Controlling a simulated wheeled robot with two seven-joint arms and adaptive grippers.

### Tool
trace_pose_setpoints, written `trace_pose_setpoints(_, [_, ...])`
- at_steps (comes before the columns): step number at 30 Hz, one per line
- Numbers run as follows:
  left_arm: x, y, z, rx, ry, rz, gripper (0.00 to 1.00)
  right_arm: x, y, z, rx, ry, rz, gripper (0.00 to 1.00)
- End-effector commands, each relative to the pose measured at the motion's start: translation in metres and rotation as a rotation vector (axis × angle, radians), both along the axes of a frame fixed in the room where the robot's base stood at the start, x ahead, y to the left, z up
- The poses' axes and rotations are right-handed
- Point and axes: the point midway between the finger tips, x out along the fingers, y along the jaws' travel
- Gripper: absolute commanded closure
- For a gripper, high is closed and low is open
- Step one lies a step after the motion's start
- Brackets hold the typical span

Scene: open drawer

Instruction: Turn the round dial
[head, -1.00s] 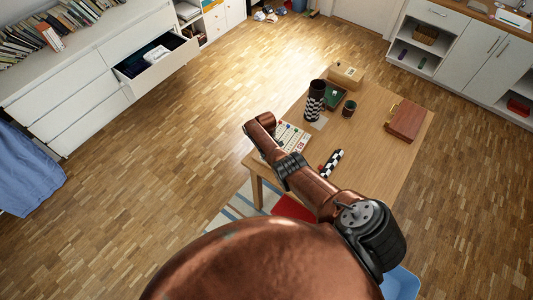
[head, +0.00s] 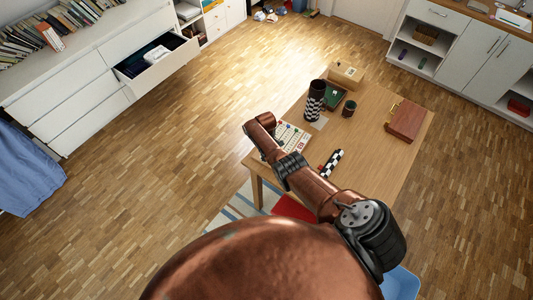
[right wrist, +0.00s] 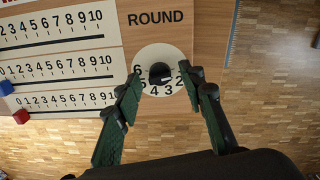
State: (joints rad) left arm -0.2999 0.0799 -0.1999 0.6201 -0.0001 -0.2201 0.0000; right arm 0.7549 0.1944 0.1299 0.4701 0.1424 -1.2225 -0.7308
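The round dial is a white disc (right wrist: 150,56) with numbers around it and a dark knob (right wrist: 160,73) at its centre, below the word ROUND in the right wrist view. It is on a wooden score board, which shows on the table in the head view (head: 294,138). My right gripper (right wrist: 161,76) is open, its two green fingers apart on the left and right of the knob. Contact with the knob cannot be made out. My arm hides part of the board in the head view. My left gripper is not in view.
Number scales line the board, with a blue marker (right wrist: 6,88) and a red marker (right wrist: 21,116) at left. On the table (head: 372,148) stand a checkered cylinder (head: 315,98), a green tray (head: 334,95), a dark cup (head: 349,108) and a brown case (head: 406,121). A drawer (head: 152,66) stands open.

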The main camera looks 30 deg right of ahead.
Motion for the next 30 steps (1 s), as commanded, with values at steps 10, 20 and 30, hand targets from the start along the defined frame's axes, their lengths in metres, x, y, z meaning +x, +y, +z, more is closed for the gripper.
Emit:
trace_pose_setpoints(10, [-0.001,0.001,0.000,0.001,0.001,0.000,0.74,0.001,0.001,0.009,0.001,-0.002,0.001,0.63])
trace_pose_setpoints(20, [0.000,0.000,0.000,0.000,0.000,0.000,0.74,0.001,0.000,0.058,0.000,-0.005,0.000,0.63])
trace_pose_setpoints(30, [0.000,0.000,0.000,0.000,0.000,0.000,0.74,0.000,0.000,0.111,0.001,-0.001,-0.001,0.63])
